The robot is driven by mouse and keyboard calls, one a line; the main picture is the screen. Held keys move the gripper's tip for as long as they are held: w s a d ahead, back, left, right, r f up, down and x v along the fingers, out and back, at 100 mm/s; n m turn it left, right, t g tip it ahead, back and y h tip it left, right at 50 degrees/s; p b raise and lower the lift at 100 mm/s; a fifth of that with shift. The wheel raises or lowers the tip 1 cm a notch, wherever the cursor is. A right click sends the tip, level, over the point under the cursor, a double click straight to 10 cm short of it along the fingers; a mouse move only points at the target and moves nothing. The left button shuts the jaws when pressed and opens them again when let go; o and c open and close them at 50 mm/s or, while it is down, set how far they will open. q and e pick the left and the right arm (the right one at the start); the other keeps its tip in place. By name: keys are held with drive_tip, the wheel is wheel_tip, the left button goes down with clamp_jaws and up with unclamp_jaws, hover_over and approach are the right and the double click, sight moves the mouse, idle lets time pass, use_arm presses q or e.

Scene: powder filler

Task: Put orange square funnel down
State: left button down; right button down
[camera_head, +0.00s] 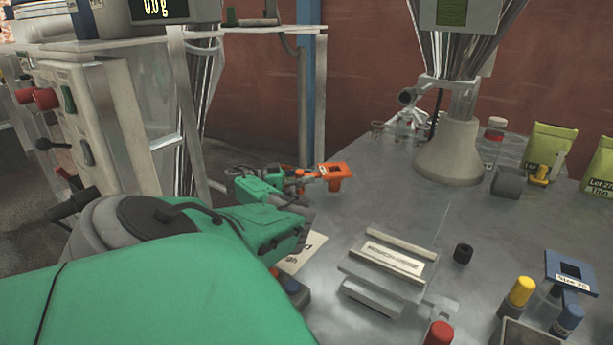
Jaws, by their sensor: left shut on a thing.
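The orange square funnel (337,172) shows in the head view, above the far left part of the metal table. My left gripper (302,176) is shut on the funnel's left side. My green left arm comes in from the left and covers the table's near left part. I cannot tell whether the funnel touches the table top. My right gripper is not in view.
A metal table (400,210) has free room right of the funnel. A sealer-like block (393,262), a black cylinder (463,253) and a blue square funnel (570,270) stand nearer. The filler's cone (450,150) and green bags (548,146) stand behind. A machine frame (180,120) is at left.

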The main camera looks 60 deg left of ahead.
use_arm(q)
drive_tip(key=c, duration=1.3)
unclamp_jaws()
drive_tip(key=shift+c, duration=0.2)
drive_tip(key=p+v, duration=0.2)
drive_tip(key=v, duration=0.1)
drive_tip(key=p+v, duration=0.2)
drive_tip(key=v, duration=0.1)
drive_tip(key=shift+s+a+r, duration=0.1)
drive_tip(key=shift+s+r, duration=0.1)
drive_tip(key=shift+r, duration=0.05)
drive_tip(key=shift+s+a+f+p, duration=0.15)
drive_tip(key=shift+s+p, duration=0.2)
drive_tip(key=shift+s, duration=0.15)
